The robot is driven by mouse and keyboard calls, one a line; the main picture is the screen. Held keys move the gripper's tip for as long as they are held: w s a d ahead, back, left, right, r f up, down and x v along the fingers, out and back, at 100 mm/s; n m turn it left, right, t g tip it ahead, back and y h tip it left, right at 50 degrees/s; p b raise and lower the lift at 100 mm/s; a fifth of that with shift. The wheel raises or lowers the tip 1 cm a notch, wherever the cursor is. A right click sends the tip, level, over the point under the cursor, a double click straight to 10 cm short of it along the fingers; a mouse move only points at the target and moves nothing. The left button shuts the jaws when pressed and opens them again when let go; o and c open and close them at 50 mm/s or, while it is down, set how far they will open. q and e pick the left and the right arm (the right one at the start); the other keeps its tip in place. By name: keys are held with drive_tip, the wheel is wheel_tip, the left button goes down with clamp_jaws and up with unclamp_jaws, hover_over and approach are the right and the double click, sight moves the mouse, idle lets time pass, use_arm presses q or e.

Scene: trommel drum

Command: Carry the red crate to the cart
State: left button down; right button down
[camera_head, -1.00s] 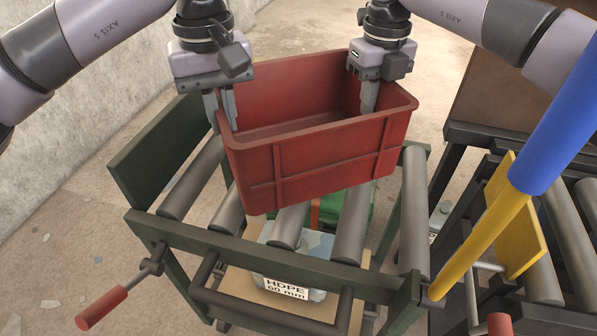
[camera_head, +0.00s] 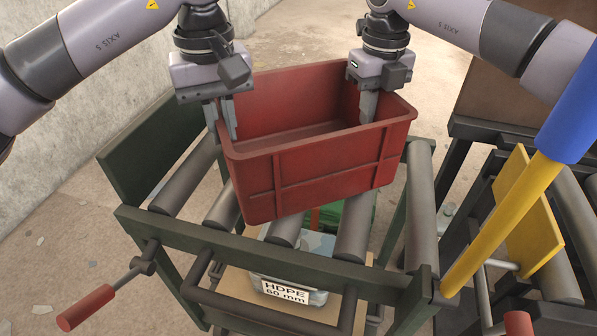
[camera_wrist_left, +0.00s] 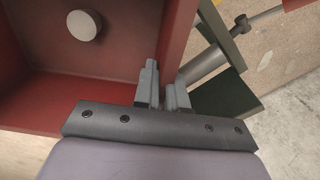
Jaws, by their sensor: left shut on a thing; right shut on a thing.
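The red crate (camera_head: 318,170) is over a green-framed roller cart (camera_head: 290,262) in the head view, slightly tilted. I cannot tell whether its base touches the rollers. My left gripper (camera_head: 224,122) is shut on the crate's left wall. In the left wrist view, the left gripper (camera_wrist_left: 162,92) pinches the crate's wall (camera_wrist_left: 172,45), and a round pale knob-like thing (camera_wrist_left: 84,25) shows inside the crate. The head view shows the crate's visible floor as bare.
Below the rollers, a shelf holds a bin labelled HDPE 60 mm (camera_head: 290,285) and a green box (camera_head: 330,215). A red-handled crank (camera_head: 86,307) sticks out at front left. A blue and yellow post (camera_head: 510,215) and another roller frame (camera_head: 565,240) stand at right.

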use_arm(q)
drive_tip(key=shift+f+b, duration=0.4)
drive_tip(key=shift+f, duration=0.15)
use_arm(e)
drive_tip(key=shift+f, duration=0.55)
use_arm(q)
drive_tip(key=c, duration=1.2)
unclamp_jaws()
drive_tip(key=shift+r, duration=0.1)
use_arm(e)
drive_tip(key=c, duration=1.2)
unclamp_jaws()
drive_tip(key=shift+r, duration=0.1)
use_arm(q)
drive_tip(key=shift+r, duration=0.1)
wheel_tip(320, 180, up, 12)
drive_tip(key=shift+f, duration=0.1)
use_arm(e)
drive_tip(key=shift+r, duration=0.1)
wheel_tip(320, 180, up, 12)
drive_tip(key=shift+f, duration=0.1)
